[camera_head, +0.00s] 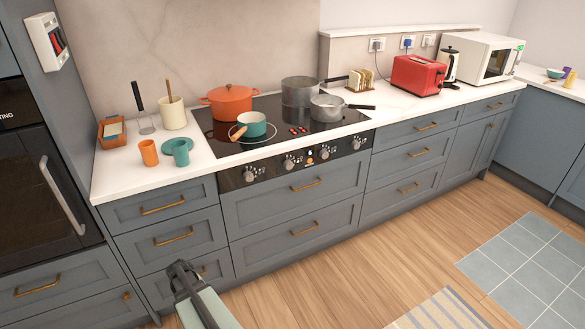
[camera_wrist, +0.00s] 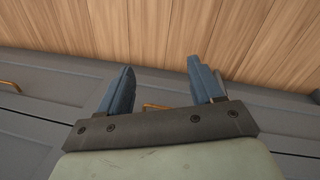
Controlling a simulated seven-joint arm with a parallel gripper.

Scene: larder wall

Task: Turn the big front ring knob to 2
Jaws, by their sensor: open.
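The hob's black control panel (camera_head: 233,179) is on the front of the counter, with a row of silver knobs. From left to right I see a knob (camera_head: 250,174), a second knob (camera_head: 289,163), a third knob (camera_head: 324,154) and a fourth knob (camera_head: 356,144). Their marks are too small to read, and I cannot tell which is the big front ring knob. My gripper (camera_head: 182,268) is low in front of the drawers, left of and below the panel. In the wrist view my gripper (camera_wrist: 158,88) is open and empty, with its fingers apart.
The black hob (camera_head: 268,112) holds an orange pot (camera_head: 230,103), a teal pan (camera_head: 254,125) and metal pans. An orange cup (camera_head: 149,153) and a teal mug (camera_head: 180,152) stand left of it. Drawer handles (camera_head: 175,237) stick out near my gripper.

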